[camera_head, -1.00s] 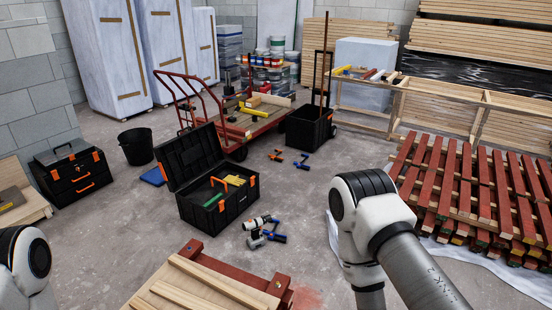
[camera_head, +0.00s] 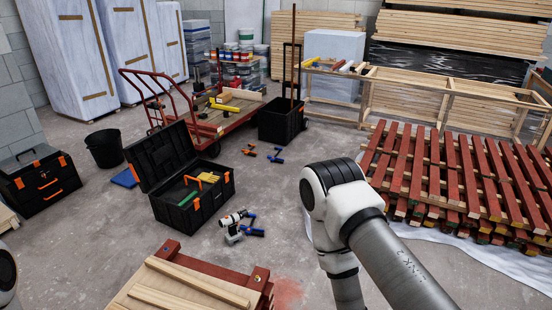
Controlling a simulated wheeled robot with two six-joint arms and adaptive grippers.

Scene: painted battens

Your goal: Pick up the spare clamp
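Small clamp-like tools lie on the concrete floor. A mostly orange one (camera_head: 249,150) and a blue-and-dark one (camera_head: 276,156) lie close together in front of the cart. Another blue-and-orange one (camera_head: 252,228) lies by a white-and-dark power drill (camera_head: 233,226), right of the open toolbox. I cannot tell which is the spare clamp. My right arm reaches in from the lower right, but its gripper is not in view. Only a sliver of my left arm shows at the left edge; its gripper is not in view.
An open black toolbox (camera_head: 207,202) stands left of the drill. Behind are a red cart (camera_head: 208,138) and a black wheeled bin (camera_head: 278,124). A wooden frame (camera_head: 190,287) is in front. Stacked red battens (camera_head: 480,180) fill the right. Floor around the tools is clear.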

